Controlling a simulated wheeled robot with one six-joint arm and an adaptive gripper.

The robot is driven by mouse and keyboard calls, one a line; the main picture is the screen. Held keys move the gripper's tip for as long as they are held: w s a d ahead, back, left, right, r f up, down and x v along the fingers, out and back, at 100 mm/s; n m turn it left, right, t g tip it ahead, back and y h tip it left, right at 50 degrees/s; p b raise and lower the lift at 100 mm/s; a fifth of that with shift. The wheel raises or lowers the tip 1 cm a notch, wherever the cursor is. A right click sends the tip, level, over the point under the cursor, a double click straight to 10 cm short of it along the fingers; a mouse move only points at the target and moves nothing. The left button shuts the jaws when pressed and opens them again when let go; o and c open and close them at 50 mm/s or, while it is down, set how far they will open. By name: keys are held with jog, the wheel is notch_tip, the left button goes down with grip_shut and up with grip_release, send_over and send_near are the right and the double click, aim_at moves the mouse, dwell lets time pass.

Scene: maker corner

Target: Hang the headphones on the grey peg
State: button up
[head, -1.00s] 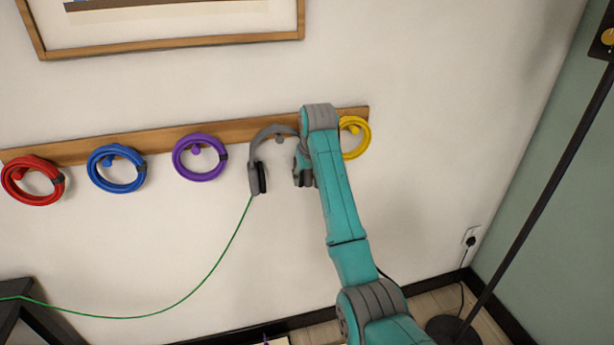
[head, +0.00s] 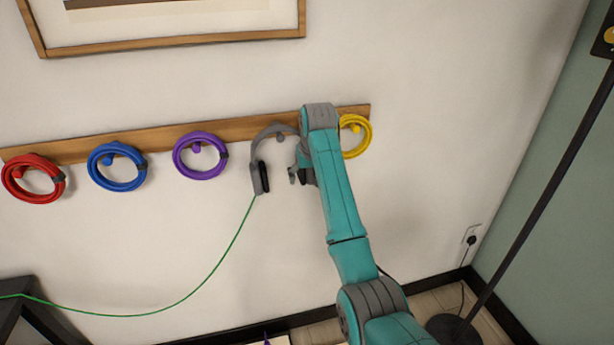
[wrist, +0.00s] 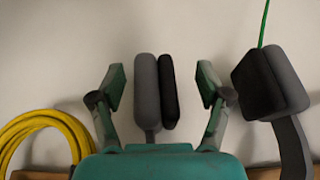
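The grey headphones (head: 261,170) with black ear pads and a green cable are at the wooden rail, their band passing over the grey peg (head: 281,138). The right part of the headphones is hidden behind my arm in the head view. My gripper (wrist: 161,86) is open. In the wrist view one ear cup (wrist: 147,92) stands between its two fingers, with a gap on each side. The other ear cup (wrist: 268,82) is to the right, outside the fingers.
Red (head: 33,197), blue (head: 95,176), purple (head: 177,160) and yellow (head: 368,135) coils hang along the rail (head: 130,143). A picture frame (head: 170,42) is above. A black lamp pole (head: 545,200) stands at the right.

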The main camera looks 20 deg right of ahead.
jog(key=shift+r, duration=0.1)
jog(key=v, duration=0.7)
jog(key=s+f+t, duration=0.1)
jog(key=s+f, duration=0.2)
jog(key=f, duration=0.9)
jog(key=s+f+t, duration=0.1)
jog(key=s+f, duration=0.3)
jog(key=f, duration=0.7)
jog(key=s+f+t, duration=0.3)
jog(key=s+f, duration=1.3)
jog(key=s, duration=0.2)
jog(key=s+a+r+t, duration=0.1)
jog(key=s+t, duration=0.1)
jog(key=s, duration=2.1)
jog(key=s+r+t, duration=0.3)
jog(key=s+r, duration=1.4)
jog(key=s, duration=0.1)
jog(key=shift+r, duration=0.2)
